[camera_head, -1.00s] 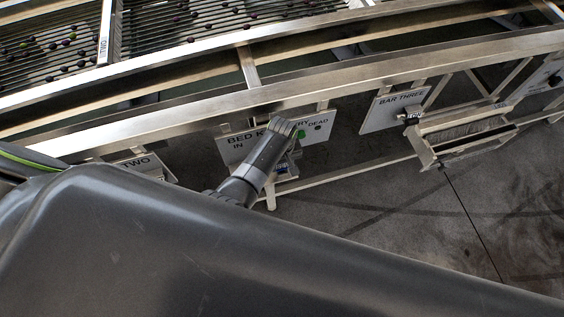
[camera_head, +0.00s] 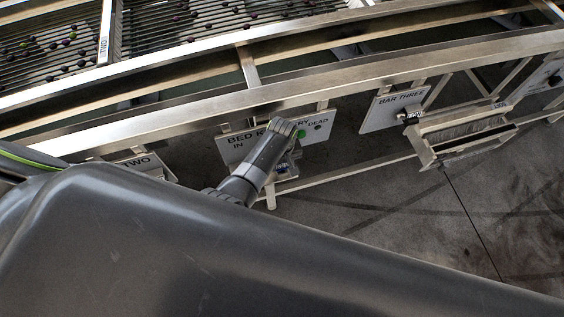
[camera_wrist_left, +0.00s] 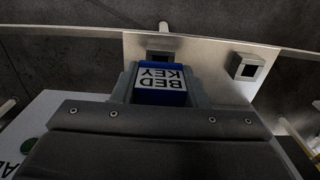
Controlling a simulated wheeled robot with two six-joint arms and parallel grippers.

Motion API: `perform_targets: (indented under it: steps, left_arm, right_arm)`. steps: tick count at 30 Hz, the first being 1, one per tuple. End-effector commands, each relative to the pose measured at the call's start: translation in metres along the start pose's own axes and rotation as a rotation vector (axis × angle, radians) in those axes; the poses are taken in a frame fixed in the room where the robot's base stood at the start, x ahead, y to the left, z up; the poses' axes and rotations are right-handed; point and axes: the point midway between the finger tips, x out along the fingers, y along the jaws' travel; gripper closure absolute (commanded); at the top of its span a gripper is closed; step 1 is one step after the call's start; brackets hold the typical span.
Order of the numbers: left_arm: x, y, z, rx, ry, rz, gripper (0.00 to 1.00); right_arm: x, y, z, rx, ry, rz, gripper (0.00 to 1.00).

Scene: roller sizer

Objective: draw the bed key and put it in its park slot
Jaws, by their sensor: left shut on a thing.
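The bed key (camera_wrist_left: 160,84) is a blue block with a white face lettered BED KEY, upside down in the left wrist view. My left gripper (camera_wrist_left: 158,92) is shut on it, a finger on each side. A pale plate (camera_wrist_left: 210,75) lies just beyond, with one square socket (camera_wrist_left: 160,53) right past the key and another (camera_wrist_left: 246,67) to the right, dark inside. I cannot tell whether the key touches the plate. In the head view my left gripper (camera_head: 284,168) is mostly hidden below my wrist, in front of the BED KEY panel (camera_head: 230,152). My right gripper is out of view.
The BAR THREE panel (camera_head: 378,118) and a metal tray frame (camera_head: 465,140) are to the right. The long machine rail (camera_head: 200,112) runs above. The floor at lower right is clear.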

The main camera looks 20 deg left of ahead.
Motion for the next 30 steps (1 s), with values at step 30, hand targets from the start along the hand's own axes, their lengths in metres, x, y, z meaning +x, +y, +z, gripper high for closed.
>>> perform_targets:
  steps: [30]
  left_arm:
    - [0.027,0.000,0.000,0.000,0.000,0.000,0.82]
  right_arm:
    - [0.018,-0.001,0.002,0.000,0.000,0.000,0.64]
